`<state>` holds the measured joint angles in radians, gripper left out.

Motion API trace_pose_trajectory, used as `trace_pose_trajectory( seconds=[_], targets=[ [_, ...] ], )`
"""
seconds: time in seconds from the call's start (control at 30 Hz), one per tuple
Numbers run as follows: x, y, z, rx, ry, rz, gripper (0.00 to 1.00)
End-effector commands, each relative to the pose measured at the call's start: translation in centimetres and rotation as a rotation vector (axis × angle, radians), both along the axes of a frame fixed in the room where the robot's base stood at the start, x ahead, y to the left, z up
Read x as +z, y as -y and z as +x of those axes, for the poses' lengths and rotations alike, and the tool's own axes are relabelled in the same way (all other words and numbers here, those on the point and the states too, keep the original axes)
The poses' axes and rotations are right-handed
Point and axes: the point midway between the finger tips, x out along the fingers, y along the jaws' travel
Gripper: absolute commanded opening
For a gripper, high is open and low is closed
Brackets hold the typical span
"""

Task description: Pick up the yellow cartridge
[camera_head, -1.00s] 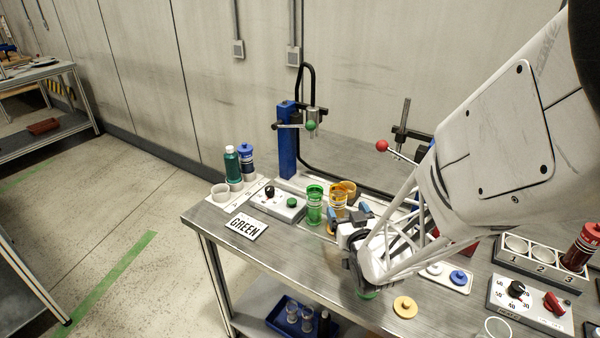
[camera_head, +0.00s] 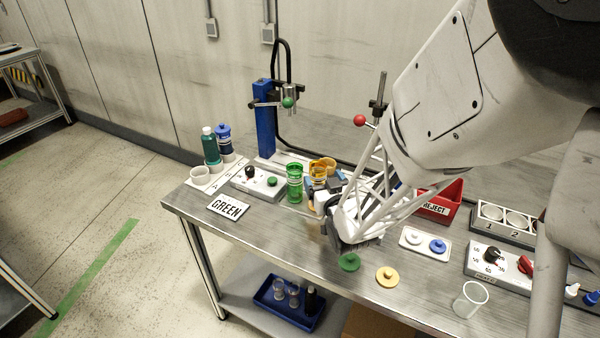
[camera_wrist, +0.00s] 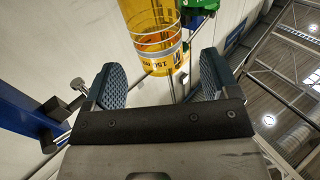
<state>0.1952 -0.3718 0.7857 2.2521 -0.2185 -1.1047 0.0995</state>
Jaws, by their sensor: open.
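The yellow cartridge (camera_head: 318,172) is a clear amber cylinder standing on the bench to the right of a green cup-like cylinder (camera_head: 295,184). In the wrist view the yellow cartridge (camera_wrist: 155,32) shows pale rings and a printed "150" band, and is cut off at the top edge. My gripper (camera_wrist: 162,76) is open, with its two blue ribbed fingers apart. The cartridge appears between and beyond the fingertips, with no contact visible. In the head view my gripper (camera_head: 323,183) is close in front of the cartridge and hides its lower part.
Left are a GREEN sign (camera_head: 228,206), a control box (camera_head: 260,184) and a blue pump stand (camera_head: 265,132). Loose green (camera_head: 349,262) and yellow (camera_head: 387,277) lids lie near the front edge. A red REJECT bin (camera_head: 440,203) stands right. A green part (camera_wrist: 199,8) shows right of the cartridge.

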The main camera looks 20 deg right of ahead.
Motion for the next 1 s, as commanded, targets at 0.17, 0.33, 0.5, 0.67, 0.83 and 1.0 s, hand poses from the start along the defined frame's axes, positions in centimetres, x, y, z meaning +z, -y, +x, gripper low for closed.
trace_pose_trajectory(
  seconds=[0.17,0.33,0.5,0.67,0.83,1.0],
  targets=[
    [0.0,0.0,1.3,0.0,0.0,0.0,0.81],
    [0.0,0.1,2.9,0.0,0.0,0.0,0.81],
    [0.0,0.0,4.2,0.0,0.0,0.0,0.81],
    [0.0,0.1,4.7,0.0,0.0,0.0,0.81],
    [0.0,0.1,4.8,0.0,0.0,0.0,0.81],
    [0.0,0.1,4.8,0.0,0.0,0.0,0.81]
  ],
)
